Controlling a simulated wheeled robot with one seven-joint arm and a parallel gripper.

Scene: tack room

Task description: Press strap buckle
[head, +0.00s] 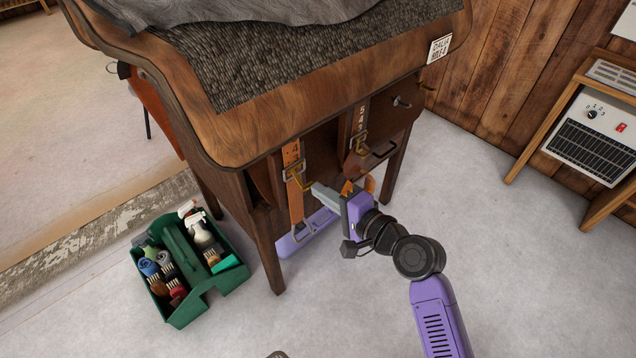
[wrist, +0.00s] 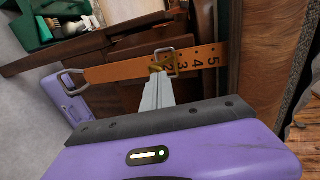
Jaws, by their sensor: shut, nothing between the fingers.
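An orange leather strap (head: 294,205) with punched holes and printed numbers hangs down the front of the wooden saddle stand. Its buckle (head: 287,171) is a silver frame with a brass prong near the top of the strap. In the wrist view the strap (wrist: 120,72) runs across the picture, and the buckle (wrist: 174,63) is just beyond my fingertips. My gripper (head: 317,188) is shut and empty, its tips close to the buckle's brass prong. The wrist view also shows my gripper (wrist: 157,86); I cannot tell whether it touches the buckle.
A green caddy (head: 183,313) of brushes and bottles stands on the floor at left.

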